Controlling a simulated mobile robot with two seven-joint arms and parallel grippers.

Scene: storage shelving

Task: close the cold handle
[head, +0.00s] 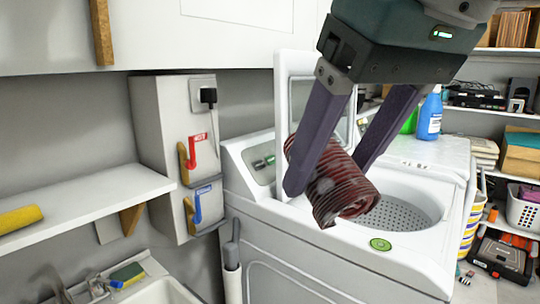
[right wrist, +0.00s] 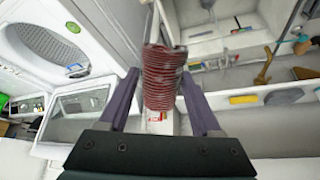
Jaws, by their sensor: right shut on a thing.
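The cold handle (head: 198,207) is blue, on a blue-labelled plate on the side of a pale wall box (head: 158,140), left of centre in the head view. The red hot handle (head: 190,152) is on the plate just above it. My right gripper (head: 330,178) is up and to the right of both handles, apart from them. It is shut on a dark red ribbed roll (head: 338,192), which also shows between the fingers in the right wrist view (right wrist: 162,80). In the wrist view a red label (right wrist: 157,118) shows partly behind the roll. My left gripper is not in view.
A white top-loading washer (head: 330,255) with its lid up stands below my right gripper. A shelf (head: 85,205) with a yellow roll (head: 18,220) is at the left, above a sink (head: 155,290). A black plug (head: 208,95) sits above the handles. Shelving stands at the right.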

